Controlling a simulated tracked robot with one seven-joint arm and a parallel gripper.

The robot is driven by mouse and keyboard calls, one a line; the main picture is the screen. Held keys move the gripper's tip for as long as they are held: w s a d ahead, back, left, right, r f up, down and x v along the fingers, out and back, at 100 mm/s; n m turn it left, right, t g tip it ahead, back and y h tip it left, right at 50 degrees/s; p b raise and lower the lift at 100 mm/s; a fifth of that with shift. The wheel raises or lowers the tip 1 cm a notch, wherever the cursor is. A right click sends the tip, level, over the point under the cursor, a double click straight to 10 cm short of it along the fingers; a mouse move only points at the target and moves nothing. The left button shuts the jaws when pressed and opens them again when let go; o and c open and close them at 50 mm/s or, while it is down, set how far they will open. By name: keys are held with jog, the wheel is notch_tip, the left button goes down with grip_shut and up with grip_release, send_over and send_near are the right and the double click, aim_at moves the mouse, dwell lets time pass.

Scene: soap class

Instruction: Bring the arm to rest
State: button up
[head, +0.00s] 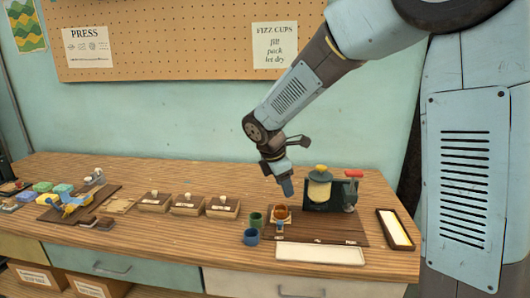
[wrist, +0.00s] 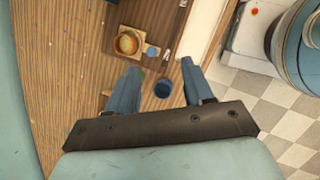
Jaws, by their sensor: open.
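My gripper (head: 286,188) hangs from my arm above the right part of the wooden table, pointing down, just above and behind an orange cup (head: 281,211). In the wrist view my gripper (wrist: 158,66) has its two blue fingers wide apart, with nothing between them. A blue cup (wrist: 162,90) shows on the table below, in the gap between the fingers; it also shows in the head view (head: 252,236). The orange cup also shows in the wrist view (wrist: 128,42), on a dark board.
A green cup (head: 256,219), a white tray (head: 320,254) and a framed tray (head: 396,230) are nearby. Lidded wooden boxes (head: 188,206) stand left. Air above the table's middle is clear.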

jog(key=s+d+r+m, duration=0.6)
jog(key=d+r, duration=0.1)
jog(key=d, duration=0.1)
jog(key=s+d+r+m+t+y, duration=0.1)
jog(key=s+d+r+m, duration=0.1)
jog(key=s+d+m, duration=0.3)
jog(key=s+d+r+m+t+y, duration=0.1)
jog(key=s+d+m, duration=0.4)
jog(key=s+m, duration=0.5)
jog(key=s+r+y, duration=0.1)
jog(key=s, duration=0.3)
jog(key=shift+r+m+t, duration=0.35)
jog(key=shift+m+t, duration=0.05)
jog(key=shift+s+d, duration=0.1)
jog(key=shift+c, duration=0.3)
dwell(0.5)
